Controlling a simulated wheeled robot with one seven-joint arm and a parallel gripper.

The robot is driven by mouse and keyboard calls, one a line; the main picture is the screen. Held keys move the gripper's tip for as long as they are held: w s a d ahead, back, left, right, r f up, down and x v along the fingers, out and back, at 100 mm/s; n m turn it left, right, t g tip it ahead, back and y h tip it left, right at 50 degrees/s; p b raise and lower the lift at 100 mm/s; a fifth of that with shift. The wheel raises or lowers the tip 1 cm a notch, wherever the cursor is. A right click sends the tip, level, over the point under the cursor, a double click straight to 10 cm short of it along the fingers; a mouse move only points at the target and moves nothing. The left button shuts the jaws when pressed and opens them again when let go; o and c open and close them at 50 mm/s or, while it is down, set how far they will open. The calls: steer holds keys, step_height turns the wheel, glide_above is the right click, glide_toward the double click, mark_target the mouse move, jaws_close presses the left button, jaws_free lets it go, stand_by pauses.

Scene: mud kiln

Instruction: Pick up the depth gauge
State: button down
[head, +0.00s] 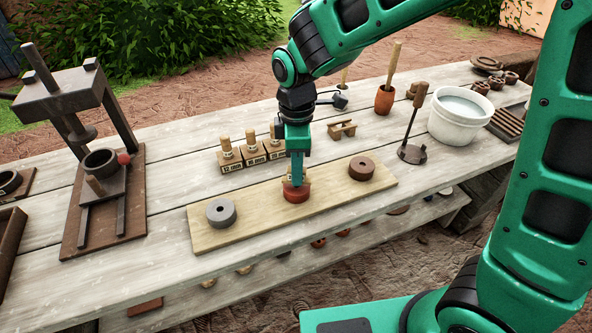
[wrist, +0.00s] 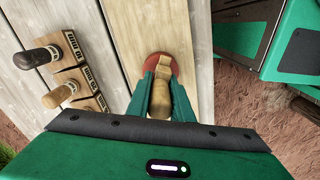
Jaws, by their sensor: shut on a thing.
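My gripper (head: 295,180) points down over the plank and is shut on a pale wooden piece with a rounded handle, which I take to be the depth gauge (wrist: 161,98). In the wrist view the handle lies between the green fingers. The gauge's far end is over a reddish clay disc (head: 296,194), which also shows in the wrist view (wrist: 174,62). I cannot tell whether the gauge touches the disc. In the head view the fingers hide most of the gauge.
The pale plank (head: 240,236) also bears a grey ring (head: 221,212) and a brown ring (head: 362,168). Wooden blocks labelled in mm (head: 230,164) with handles stand close behind it. A press (head: 104,190) stands left; a dark upright tool (head: 412,150) and a white bucket (head: 457,120) stand right.

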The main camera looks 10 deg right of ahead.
step_height(320, 180, up, 3)
steer(key=s+a+r, duration=0.7)
steer(key=s+a, duration=0.1)
steer(key=shift+s, duration=0.25)
